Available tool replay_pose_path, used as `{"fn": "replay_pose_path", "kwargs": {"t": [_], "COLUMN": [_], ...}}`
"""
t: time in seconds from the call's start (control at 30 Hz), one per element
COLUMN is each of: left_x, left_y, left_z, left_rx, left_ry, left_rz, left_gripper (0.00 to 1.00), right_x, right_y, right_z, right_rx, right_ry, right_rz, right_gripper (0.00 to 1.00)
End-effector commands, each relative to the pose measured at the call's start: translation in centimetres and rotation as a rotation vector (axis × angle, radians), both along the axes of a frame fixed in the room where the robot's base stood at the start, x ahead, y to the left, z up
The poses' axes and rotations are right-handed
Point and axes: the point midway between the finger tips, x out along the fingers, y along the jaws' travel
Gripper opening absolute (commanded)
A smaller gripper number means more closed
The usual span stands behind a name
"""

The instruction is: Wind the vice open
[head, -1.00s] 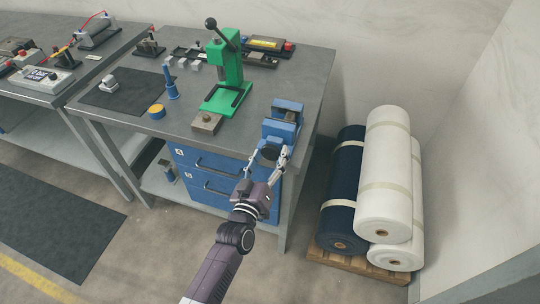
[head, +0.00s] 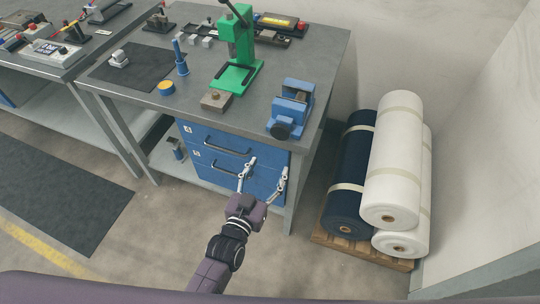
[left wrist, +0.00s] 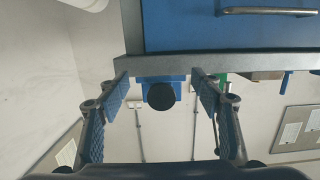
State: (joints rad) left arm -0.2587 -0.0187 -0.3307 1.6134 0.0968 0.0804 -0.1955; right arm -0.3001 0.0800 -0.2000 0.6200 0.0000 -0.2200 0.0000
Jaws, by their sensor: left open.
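The blue vice (head: 295,97) stands on the front right corner of the grey workbench (head: 330,60). Its round black handwheel (head: 282,131) faces out over the bench's front edge. My left gripper (head: 264,170) is open and empty, below and in front of the handwheel, apart from it, before the blue drawers. In the left wrist view the picture is upside down; the black handwheel (left wrist: 161,96) shows between the two open fingers (left wrist: 160,90), beyond their tips, with the blue vice body (left wrist: 147,81) behind it. The gap between the vice jaws is hard to judge. My right gripper is not in view.
Blue drawers (head: 265,180) with dark handles sit under the bench. A green press (head: 238,50) and a small block (head: 216,100) stand left of the vice. Fabric rolls (head: 395,150) on a pallet stand to the right. The floor in front is clear.

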Motion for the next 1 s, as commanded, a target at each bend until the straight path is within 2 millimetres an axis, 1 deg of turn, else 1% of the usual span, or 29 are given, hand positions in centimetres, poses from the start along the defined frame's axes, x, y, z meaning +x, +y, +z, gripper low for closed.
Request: {"fn": "replay_pose_path", "kwargs": {"t": [0.03,0.1,0.47,0.77,1.0], "left_x": [-0.3,-0.6,-2.8,-5.2,-7.5], "left_y": [0.1,0.3,1.5,2.7,3.9], "left_z": [-1.1,-2.5,-9.3,-14.6,-18.6], "left_rx": [0.007,0.017,0.061,0.097,0.126], "left_ry": [0.022,0.05,0.192,0.307,0.401], "left_rz": [-0.001,-0.001,-0.004,-0.003,-0.001], "left_gripper": [0.6,0.6,0.6,0.6,0.6], "right_x": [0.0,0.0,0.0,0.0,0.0], "right_y": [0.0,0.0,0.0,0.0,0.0], "right_z": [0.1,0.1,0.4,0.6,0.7], "right_rx": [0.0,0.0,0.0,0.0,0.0], "right_ry": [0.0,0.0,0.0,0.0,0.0], "right_rz": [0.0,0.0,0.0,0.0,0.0], "right_gripper": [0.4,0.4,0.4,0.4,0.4]}}
